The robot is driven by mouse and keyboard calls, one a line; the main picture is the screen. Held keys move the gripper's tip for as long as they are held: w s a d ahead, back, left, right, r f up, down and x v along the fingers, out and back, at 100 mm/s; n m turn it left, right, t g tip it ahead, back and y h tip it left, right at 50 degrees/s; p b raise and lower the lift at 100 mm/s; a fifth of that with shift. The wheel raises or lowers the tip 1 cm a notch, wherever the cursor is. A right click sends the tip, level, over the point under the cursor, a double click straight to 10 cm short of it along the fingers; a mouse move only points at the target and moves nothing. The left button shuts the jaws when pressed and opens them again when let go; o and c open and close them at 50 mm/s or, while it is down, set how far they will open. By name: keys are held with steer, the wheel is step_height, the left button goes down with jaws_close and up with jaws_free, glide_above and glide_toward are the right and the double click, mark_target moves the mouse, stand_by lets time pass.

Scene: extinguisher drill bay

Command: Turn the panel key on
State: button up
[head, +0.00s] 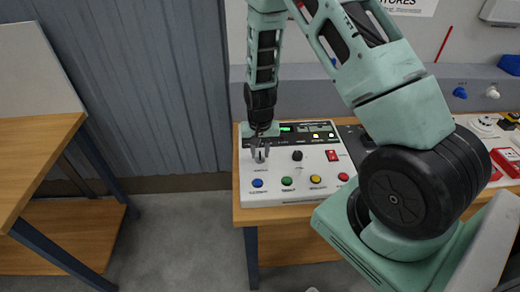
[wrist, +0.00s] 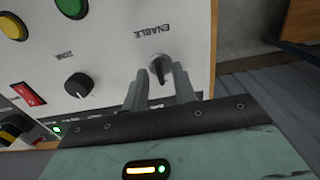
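The white control panel (head: 318,189) lies on a wooden bench, with my gripper (head: 260,158) pointing down over its left part. In the wrist view, the panel key (wrist: 157,68) is a small grey piece in a dark keyhole beside the upside-down word "ENABLE". My gripper (wrist: 159,72) is open there, with one finger on each side of the key. Some space shows between the key and the fingers, and I cannot tell whether either touches it. In the head view my fingers largely hide the key.
A black knob (wrist: 79,86), a red switch (wrist: 28,94) and green (wrist: 72,7) and yellow (wrist: 12,26) buttons are close by on the panel. A wooden table (head: 38,150) stands at the left, with clear floor (head: 180,235) between it and the bench.

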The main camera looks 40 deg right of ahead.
steer(key=shift+f, duration=0.2)
jaws_close()
steer(key=shift+m, duration=0.3)
steer(key=m+b, duration=0.1)
steer(key=m, duration=1)
steer(key=shift+w, duration=0.1)
steer(key=shift+m, duration=0.3)
stand_by(0.4)
